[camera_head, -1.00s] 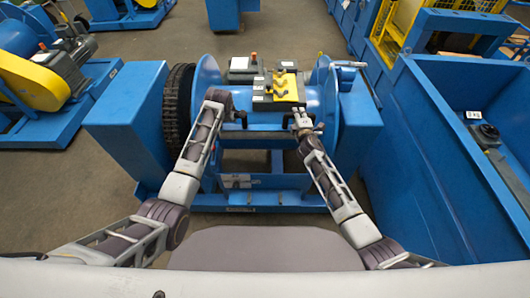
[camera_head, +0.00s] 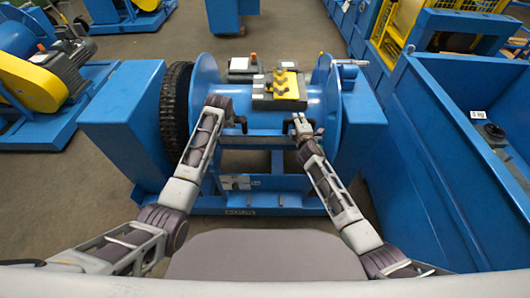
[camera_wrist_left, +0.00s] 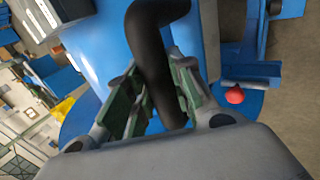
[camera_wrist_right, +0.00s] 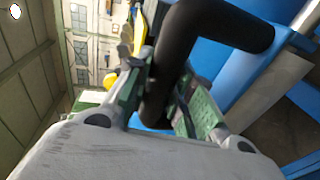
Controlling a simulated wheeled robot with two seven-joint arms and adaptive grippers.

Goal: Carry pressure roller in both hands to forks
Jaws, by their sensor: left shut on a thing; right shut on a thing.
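A long blue cylinder (camera_head: 265,122) with black handles lies across the blue machine in the head view, between two blue flanges; I take it for the pressure roller but cannot tell it clearly from the machine's drum. My left gripper (camera_wrist_left: 152,98) is shut on a black bent handle (camera_wrist_left: 150,45), seen against blue metal in the left wrist view. My right gripper (camera_wrist_right: 166,100) is shut on another black handle (camera_wrist_right: 185,50), beside blue metal in the right wrist view. In the head view my right gripper (camera_head: 302,127) is at the cylinder's right part. The forks cannot be made out.
A black chain wheel (camera_head: 175,115) and a blue housing (camera_head: 123,115) stand left of the cylinder. A large blue bin (camera_head: 430,130) closes off the right side. Floor is open at front left.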

